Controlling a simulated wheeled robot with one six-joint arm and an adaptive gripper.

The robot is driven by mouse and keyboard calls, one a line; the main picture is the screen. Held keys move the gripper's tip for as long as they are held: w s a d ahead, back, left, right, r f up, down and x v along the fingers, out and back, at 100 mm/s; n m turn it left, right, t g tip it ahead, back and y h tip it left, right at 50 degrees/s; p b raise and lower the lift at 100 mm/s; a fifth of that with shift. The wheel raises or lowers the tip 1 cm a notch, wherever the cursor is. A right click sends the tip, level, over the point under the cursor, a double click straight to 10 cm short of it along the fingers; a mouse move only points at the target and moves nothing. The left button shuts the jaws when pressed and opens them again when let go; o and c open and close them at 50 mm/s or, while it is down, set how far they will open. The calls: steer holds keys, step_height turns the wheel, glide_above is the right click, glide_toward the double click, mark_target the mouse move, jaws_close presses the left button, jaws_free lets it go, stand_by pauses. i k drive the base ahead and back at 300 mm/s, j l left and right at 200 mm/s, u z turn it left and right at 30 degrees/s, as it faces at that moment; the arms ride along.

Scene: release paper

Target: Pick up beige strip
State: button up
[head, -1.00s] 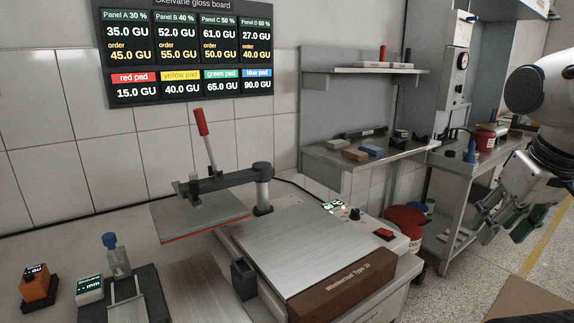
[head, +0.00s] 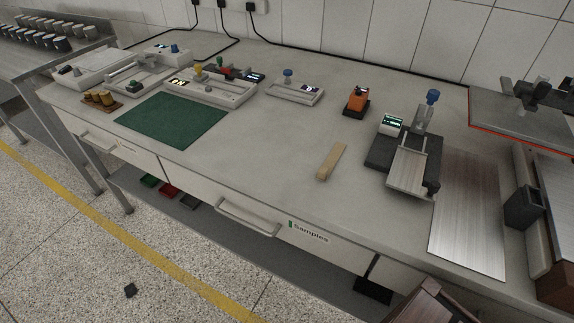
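The beige strip (head: 331,161) lies flat on the light grey bench top (head: 270,150), near the middle of the head view. It is a short, narrow bar set at a slant, with bare bench around it. To its right is a dark device with a metal plate and a blue knob (head: 409,155). My gripper is not in the head view now.
A green mat (head: 172,120) lies to the left. An orange block device (head: 357,101) stands behind the strip. A brushed metal plate (head: 468,214) and a press (head: 530,110) are at the right. Drawers with handles (head: 247,217) front the bench. The speckled floor before it is largely open.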

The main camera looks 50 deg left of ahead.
mark_target(324, 171)
steer(key=j+u, duration=0.15)
steer(key=u, duration=1.2)
steer(key=l+u, duration=0.25)
steer(key=k+u, duration=0.1)
steer(key=u, duration=0.15)
